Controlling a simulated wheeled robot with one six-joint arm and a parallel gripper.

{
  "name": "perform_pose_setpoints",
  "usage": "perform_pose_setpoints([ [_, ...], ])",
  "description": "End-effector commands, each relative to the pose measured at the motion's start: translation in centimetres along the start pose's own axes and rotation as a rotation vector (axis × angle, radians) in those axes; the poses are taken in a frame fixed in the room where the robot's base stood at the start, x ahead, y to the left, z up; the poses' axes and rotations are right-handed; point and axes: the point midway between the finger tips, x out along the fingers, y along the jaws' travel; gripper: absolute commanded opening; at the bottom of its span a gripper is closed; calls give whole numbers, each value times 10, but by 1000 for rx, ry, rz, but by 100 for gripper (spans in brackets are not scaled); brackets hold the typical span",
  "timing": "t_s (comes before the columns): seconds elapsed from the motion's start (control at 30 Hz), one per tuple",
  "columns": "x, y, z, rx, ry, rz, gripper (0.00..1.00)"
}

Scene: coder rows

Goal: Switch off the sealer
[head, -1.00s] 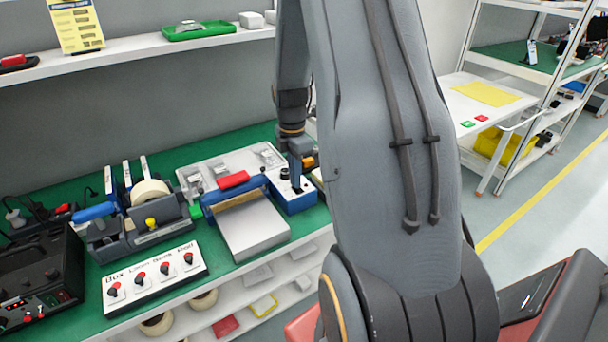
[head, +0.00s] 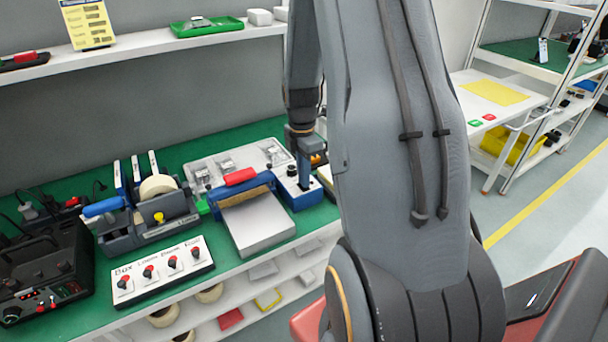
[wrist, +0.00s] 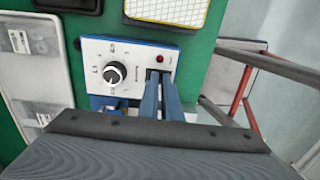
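The sealer (head: 250,205) stands on the green bench, with a blue body, a red handle (head: 240,177) and a pale plate in front. Its blue control box (head: 303,200) is at its right end. In the wrist view the box's white top (wrist: 92,50) carries a black knob (wrist: 115,73), a small red lamp (wrist: 160,60) and a dark switch opening (wrist: 152,73). My gripper (wrist: 160,78) has its two blue fingers close together and empty, with tips at the switch opening, covering part of it. I cannot tell if they touch, or if the lamp is lit.
A white panel with several red-topped switches (head: 163,270) lies in front of a tape dispenser (head: 155,212). A black device (head: 40,280) is at the left. A clear tray (head: 240,157) lies behind the sealer. A shelf (head: 150,43) runs above the bench.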

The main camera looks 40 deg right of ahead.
Motion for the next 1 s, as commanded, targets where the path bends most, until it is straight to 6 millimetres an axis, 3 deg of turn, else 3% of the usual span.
perform_pose_setpoints([
  [0.03,1,-11,-2,0,6,-24,0],
  [0.37,-47,-2,-1,-2,-3,5,0],
  [0.8,-124,0,-1,-1,-3,10,0],
  [1.0,-138,-1,-1,0,-2,7,0],
])
